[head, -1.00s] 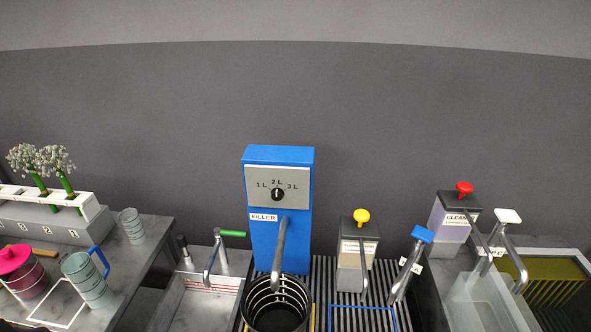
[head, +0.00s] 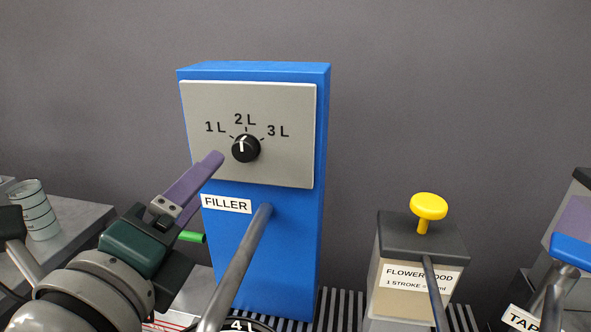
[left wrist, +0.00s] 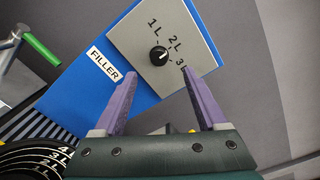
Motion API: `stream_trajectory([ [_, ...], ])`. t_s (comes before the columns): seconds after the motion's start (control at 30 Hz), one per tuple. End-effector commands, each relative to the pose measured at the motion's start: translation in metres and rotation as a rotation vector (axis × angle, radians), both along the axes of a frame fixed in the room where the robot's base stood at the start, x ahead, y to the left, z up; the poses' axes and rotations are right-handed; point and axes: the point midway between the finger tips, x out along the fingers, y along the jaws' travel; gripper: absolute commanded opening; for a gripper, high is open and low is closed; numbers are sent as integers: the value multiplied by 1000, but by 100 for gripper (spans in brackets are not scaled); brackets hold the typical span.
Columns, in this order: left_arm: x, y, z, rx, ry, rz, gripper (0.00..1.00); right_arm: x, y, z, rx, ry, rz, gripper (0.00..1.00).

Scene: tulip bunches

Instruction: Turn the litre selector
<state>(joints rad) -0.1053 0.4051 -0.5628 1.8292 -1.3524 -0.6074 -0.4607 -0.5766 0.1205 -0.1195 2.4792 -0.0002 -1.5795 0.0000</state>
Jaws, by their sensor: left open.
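The litre selector is a round black knob (head: 245,148) with a white mark, on the grey panel (head: 290,165) of the blue filler (head: 270,270). Its mark points roughly up, near 2 L, between the printed 1 L and 3 L. My left gripper (left wrist: 160,77) is open, with its two purple fingers spread apart. In the left wrist view the knob (left wrist: 158,56) lies ahead of the gap between the fingertips. In the head view the left gripper (head: 215,160) is just lower left of the knob and appears apart from it. My right gripper is not in view.
The filler's grey spout (head: 238,265) slants down in front of the blue body. A flower food dispenser (head: 415,270) with a yellow knob stands to the right. A green tap handle (head: 192,237) is partly behind my gripper.

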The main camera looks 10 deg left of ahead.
Motion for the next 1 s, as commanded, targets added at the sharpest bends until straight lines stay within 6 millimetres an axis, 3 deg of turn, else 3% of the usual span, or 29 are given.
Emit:
stream_trajectory([
  [0.03, 1, -2, -11, 25, -5, -14, 74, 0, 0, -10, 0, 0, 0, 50],
  [0.27, 18, -6, -7, 52, -15, -29, 74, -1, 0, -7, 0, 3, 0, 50],
  [0.5, 64, -7, -8, 50, -14, -27, 74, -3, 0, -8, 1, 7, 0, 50],
  [0.7, 91, -8, -9, 47, -12, -27, 74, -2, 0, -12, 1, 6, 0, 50],
  [1.0, 101, -8, -8, 47, -11, -27, 74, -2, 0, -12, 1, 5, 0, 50],
])
